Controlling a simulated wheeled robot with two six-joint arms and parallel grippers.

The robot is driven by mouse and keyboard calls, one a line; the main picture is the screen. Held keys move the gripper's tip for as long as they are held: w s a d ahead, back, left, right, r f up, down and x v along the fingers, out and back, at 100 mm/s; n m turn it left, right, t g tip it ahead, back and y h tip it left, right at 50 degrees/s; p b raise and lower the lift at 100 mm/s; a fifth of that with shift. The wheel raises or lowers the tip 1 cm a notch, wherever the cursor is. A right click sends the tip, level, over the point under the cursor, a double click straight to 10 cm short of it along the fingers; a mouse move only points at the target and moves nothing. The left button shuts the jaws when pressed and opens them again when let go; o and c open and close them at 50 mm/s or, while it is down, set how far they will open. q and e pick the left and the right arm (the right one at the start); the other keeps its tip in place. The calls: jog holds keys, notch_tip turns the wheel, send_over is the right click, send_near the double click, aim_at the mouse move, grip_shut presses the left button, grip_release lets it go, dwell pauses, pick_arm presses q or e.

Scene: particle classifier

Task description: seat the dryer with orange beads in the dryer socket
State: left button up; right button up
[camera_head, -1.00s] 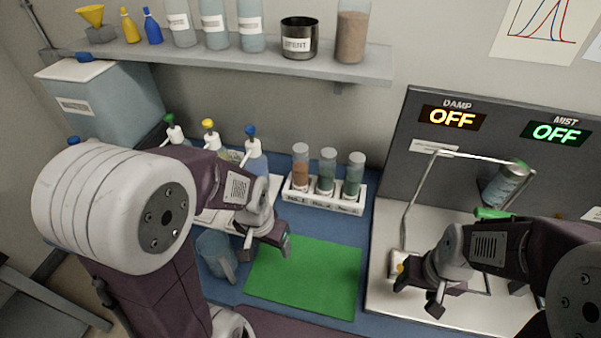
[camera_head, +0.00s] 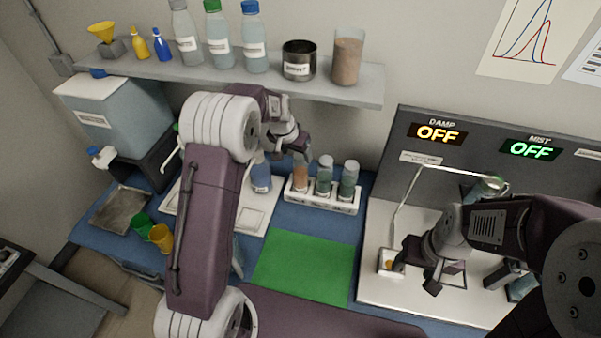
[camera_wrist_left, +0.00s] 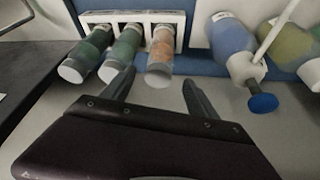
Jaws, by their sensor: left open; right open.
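The dryer with orange beads (camera_head: 300,178) stands in the left slot of a white rack (camera_head: 318,202), beside two dryers with green beads (camera_head: 335,182). In the left wrist view the orange dryer (camera_wrist_left: 160,52) lies between the spread fingers, its pale cap toward me. My left gripper (camera_head: 300,153) is open, just above and behind the orange dryer; I see no grip on it. My right gripper (camera_head: 412,274) is open over the white bench at the right, near a small white block with an orange spot (camera_head: 391,264). I cannot make out the dryer socket for certain.
A shelf (camera_head: 225,82) with bottles and jars hangs above the rack. A blue-bodied bottle (camera_head: 261,178) stands left of the rack. A green mat (camera_head: 303,268) lies clear in front. A thin frame holds a tilted bottle (camera_head: 484,188) before the grey panel (camera_head: 478,165).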

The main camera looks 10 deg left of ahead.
aim_at(300, 156)
pick_arm(q)
jog(key=shift+w+d+r, duration=0.15)
jog(key=shift+w+d, duration=0.05)
jog(key=shift+w, duration=0.2)
jog(key=p+x, duration=0.1)
jog(key=x, duration=0.4)
jog(key=shift+w, duration=0.2)
jog(key=shift+s, duration=0.1)
jog(key=shift+c, duration=1.2)
grip_shut()
